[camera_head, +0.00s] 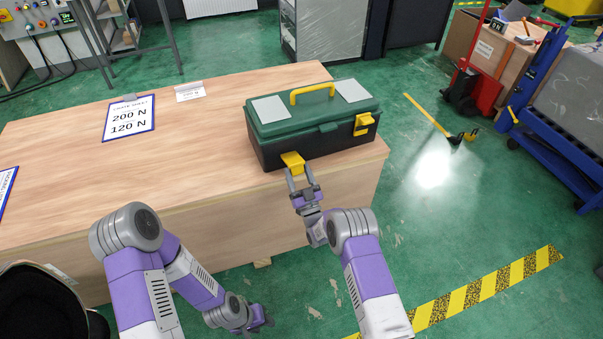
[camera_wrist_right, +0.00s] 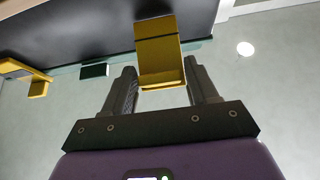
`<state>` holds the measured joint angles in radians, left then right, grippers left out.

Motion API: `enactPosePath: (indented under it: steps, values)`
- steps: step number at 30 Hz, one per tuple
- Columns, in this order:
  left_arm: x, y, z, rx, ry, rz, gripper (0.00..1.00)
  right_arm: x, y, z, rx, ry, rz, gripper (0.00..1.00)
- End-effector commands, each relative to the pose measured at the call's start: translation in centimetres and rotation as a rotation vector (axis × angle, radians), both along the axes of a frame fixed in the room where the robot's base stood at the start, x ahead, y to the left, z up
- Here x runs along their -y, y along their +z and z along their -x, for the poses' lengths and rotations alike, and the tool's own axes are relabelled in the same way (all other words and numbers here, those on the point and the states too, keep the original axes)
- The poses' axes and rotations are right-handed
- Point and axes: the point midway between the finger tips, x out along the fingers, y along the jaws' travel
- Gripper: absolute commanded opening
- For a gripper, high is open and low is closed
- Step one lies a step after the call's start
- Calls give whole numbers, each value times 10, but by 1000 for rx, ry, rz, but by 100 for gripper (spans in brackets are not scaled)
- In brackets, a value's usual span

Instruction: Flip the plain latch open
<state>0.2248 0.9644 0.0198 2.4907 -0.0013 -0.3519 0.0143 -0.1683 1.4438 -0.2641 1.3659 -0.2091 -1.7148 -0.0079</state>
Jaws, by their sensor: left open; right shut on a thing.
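A toolbox (camera_head: 280,150) with a green lid and black body sits closed on the bench. Its front has two yellow latches. My right gripper (camera_head: 300,176) is at the left latch (camera_head: 292,159), shut on it; the fingers stand on either side of it. In the right wrist view, this yellow latch (camera_wrist_right: 160,50) shows between the fingertips of my right gripper (camera_wrist_right: 160,75). It appears to stick out from the box front. The other latch (camera_head: 363,123) lies to the right; it also shows in the wrist view (camera_wrist_right: 38,88). My left gripper (camera_head: 262,319) is low, empty and open, away from the box.
The wooden bench (camera_head: 190,150) carries a sign with force values (camera_head: 129,117) and a small card (camera_head: 190,91). The bench top left of the toolbox is mostly clear. A red hand truck (camera_head: 480,85) and blue cart (camera_head: 545,130) stand apart at the right.

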Motion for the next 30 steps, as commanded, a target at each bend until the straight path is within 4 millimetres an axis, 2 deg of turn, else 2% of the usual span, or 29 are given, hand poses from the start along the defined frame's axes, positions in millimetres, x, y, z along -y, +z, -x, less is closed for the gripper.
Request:
enactPosePath:
  steps: [1, 15, 16, 18, 26, 30]
  values:
    - [0, 0, 0, 0, 0, 0, 43, -1, -8, 0, -21, 0, 6, 4]
    - [0, 0, 0, 0, 0, 0, 43, -1, -8, 0, -20, 2, 5, 4]
    - [0, 0, 0, 0, 0, 0, 43, -1, -8, 0, -20, 2, 5, 60]
    - [0, 0, 0, 0, 0, 0, 43, -1, -8, 0, -18, 2, 5, 71]
    - [0, 0, 0, 0, 0, 0, 43, -1, -4, 0, -10, 1, 3, 72]
    - [0, 3, 0, 0, 0, 0, 43, 1, -8, 6, -13, 2, 3, 72]
